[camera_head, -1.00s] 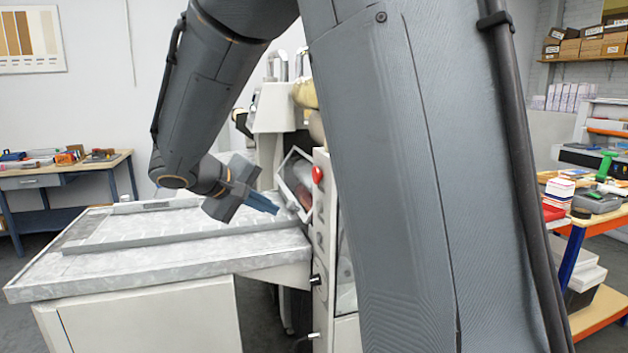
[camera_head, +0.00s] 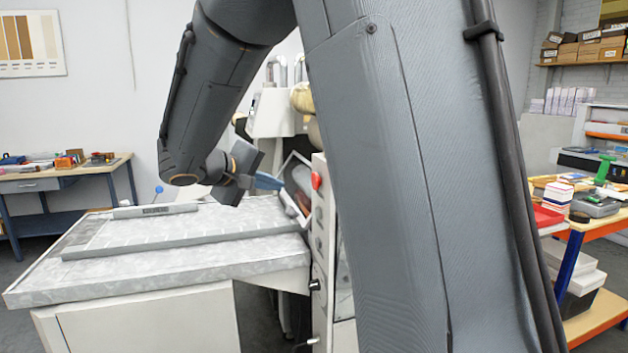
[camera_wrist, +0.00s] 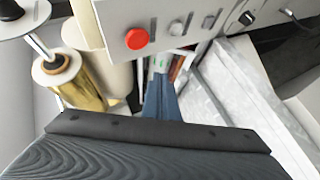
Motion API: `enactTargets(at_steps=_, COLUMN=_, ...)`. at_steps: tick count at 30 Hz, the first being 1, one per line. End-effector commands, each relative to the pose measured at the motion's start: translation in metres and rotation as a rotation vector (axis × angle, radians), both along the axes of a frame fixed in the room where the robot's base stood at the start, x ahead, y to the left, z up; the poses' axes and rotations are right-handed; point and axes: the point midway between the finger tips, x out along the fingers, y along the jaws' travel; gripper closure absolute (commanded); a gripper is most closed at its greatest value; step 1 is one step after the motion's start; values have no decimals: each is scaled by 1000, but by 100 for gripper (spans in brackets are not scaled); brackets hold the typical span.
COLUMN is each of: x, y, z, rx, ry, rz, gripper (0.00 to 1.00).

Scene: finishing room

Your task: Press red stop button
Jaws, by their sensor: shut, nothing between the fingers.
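The red stop button (camera_head: 316,181) sits on the edge of a light grey machine panel (camera_head: 320,225), partly beside my arm. In the wrist view the red button (camera_wrist: 137,39) is round and stands on the white panel, up and to the left of my fingertips. My gripper (camera_head: 268,181) is shut and empty, its blue fingers pointing right toward the panel, to the left of the button and apart from it. In the wrist view my gripper (camera_wrist: 161,95) shows its blue fingers together below the panel.
A grey-topped machine table (camera_head: 180,268) lies below my gripper. In the wrist view a gold roll (camera_wrist: 85,88) and a pale roll stand to the left, and small switches (camera_wrist: 178,26) sit right of the button. A cluttered shelf cart (camera_head: 592,222) stands at the right.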

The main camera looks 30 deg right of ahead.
Motion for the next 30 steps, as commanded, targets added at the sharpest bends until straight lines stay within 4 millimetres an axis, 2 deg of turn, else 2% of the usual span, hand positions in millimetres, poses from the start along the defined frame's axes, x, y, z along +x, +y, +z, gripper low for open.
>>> enactTargets(at_steps=6, x=-9, y=-29, z=2, rx=0, ry=1, rz=-2, gripper=100)
enactTargets(at_steps=12, x=-13, y=-47, z=-2, rx=2, ry=-1, rz=-1, gripper=100)
enactTargets(at_steps=18, x=-16, y=-55, z=0, rx=0, ry=0, rz=0, gripper=100)
enactTargets(at_steps=30, x=-16, y=-56, z=0, rx=0, ry=1, rz=2, gripper=100)
